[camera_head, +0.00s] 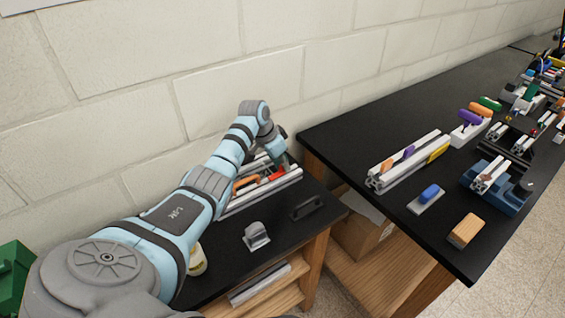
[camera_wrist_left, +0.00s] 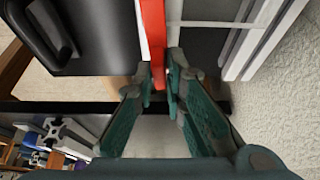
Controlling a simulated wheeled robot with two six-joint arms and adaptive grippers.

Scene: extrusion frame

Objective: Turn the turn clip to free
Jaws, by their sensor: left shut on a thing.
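The extrusion frame (camera_head: 264,194), made of light grey rails, lies on the small black table against the wall. A red bar-like piece, apparently the turn clip (camera_head: 277,175), sits at the frame. In the left wrist view this red clip (camera_wrist_left: 153,25) runs down between the fingertips. My left gripper (camera_head: 281,163) reaches over the frame from behind. Its green fingers (camera_wrist_left: 160,80) are shut on the end of the red clip. The wrist view also shows the frame's rails (camera_wrist_left: 262,42) at the right. The clip's far end is cut off there. My right gripper is not in view.
An orange piece (camera_head: 243,183) sits at the frame. A black handle (camera_head: 306,208) and a grey bracket (camera_head: 256,236) stand in front on the small table. The larger black table (camera_head: 385,115) at right holds several fixtures; a gap separates the tables.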

